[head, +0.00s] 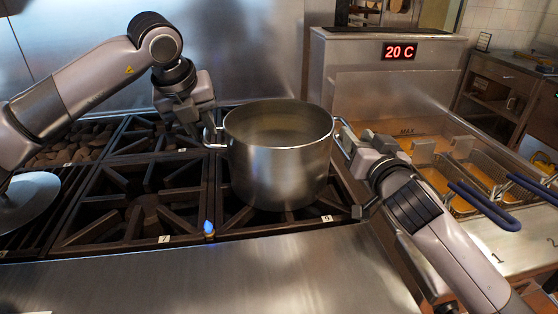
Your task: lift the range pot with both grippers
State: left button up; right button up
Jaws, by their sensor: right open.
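The range pot (278,165) is a large steel pot standing upright on the right part of the stove grate. It has a loop handle on its left side and one on its right side. My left gripper (206,134) is at the left handle, pointing down; the picture is too small to tell whether its fingers are closed around it. My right gripper (346,140) is open at the right handle, coming from the lower right. The right handle is partly hidden by the gripper.
The black burner grates (140,205) spread left of the pot, with a small blue flame (209,227) at the front. A fryer with oil and blue-handled baskets (485,205) is on the right. A bare steel counter (220,275) lies in front.

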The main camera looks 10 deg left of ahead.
aim_at(206, 131)
pick_arm(q)
jog(key=shift+x, duration=2.5)
pick_arm(e)
jog(key=shift+x, duration=2.45)
pick_arm(q)
grip_shut()
pick_arm(e)
grip_shut()
pick_arm(q)
jog(key=shift+w+r, duration=0.1)
jog(key=shift+r, duration=0.15)
pick_arm(e)
jog(key=shift+r, duration=0.2)
